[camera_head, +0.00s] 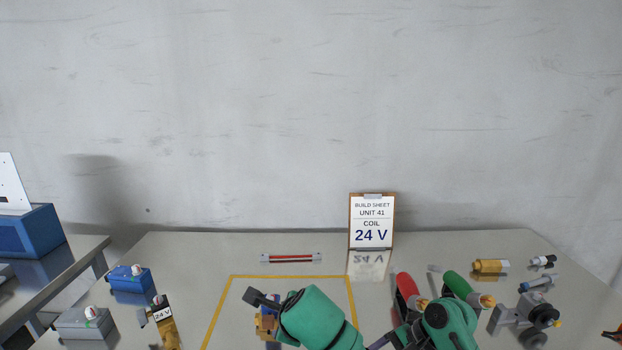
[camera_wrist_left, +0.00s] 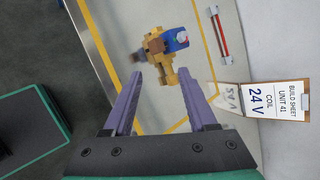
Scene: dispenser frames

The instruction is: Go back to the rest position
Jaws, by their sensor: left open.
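My left gripper (camera_wrist_left: 160,75) is open in the left wrist view, its two purple fingers apart with nothing clamped between them. Just beyond the fingertips is a brass valve body (camera_wrist_left: 158,46) with a blue coil (camera_wrist_left: 176,38) on it, on the table inside the yellow outline. In the head view the brass valve (camera_head: 265,326) is partly hidden behind my green arm link. My right gripper cannot be identified in either view.
A build sheet (camera_head: 371,222) reading 24 V stands at the back. A red-striped part (camera_head: 291,258) lies left of it. Red and green handles (camera_head: 457,284) and brass fittings (camera_head: 488,266) lie right.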

